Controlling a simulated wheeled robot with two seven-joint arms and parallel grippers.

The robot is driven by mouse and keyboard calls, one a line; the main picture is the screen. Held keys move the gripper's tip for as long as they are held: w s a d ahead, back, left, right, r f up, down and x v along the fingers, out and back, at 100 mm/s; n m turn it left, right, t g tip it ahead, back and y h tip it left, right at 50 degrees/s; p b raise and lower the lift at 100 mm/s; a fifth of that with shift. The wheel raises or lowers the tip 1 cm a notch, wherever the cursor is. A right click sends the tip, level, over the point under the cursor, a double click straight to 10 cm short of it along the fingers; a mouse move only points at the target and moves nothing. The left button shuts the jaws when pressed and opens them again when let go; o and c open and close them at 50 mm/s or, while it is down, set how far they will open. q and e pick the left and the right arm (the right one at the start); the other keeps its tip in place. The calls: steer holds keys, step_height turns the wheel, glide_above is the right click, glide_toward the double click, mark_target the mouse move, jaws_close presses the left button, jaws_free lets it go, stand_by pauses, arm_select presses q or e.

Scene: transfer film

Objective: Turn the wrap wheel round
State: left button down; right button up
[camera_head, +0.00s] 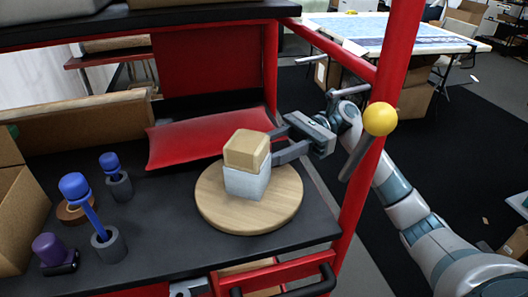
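A round wooden disc (278,212), which looks like the wrap wheel, lies flat on the dark worktop. A stack stands on it: a tan block (245,149) above a white-grey block (245,182). My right gripper (274,145) reaches in from the right, its two fingers apart and pointing at the right side of the stack. The fingertips are at or very near the stack; I cannot tell whether they touch it. Nothing shows between the fingers. My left gripper is not in view.
A yellow ball (380,118) on a grey rod is by the red post (395,55), in front of my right arm. Blue-topped tools (75,186) stand in grey holders at left, near a purple-topped item (48,248). A red sloped panel (210,137) lies behind the disc.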

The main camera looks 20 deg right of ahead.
steer(key=shift+d, duration=0.15)
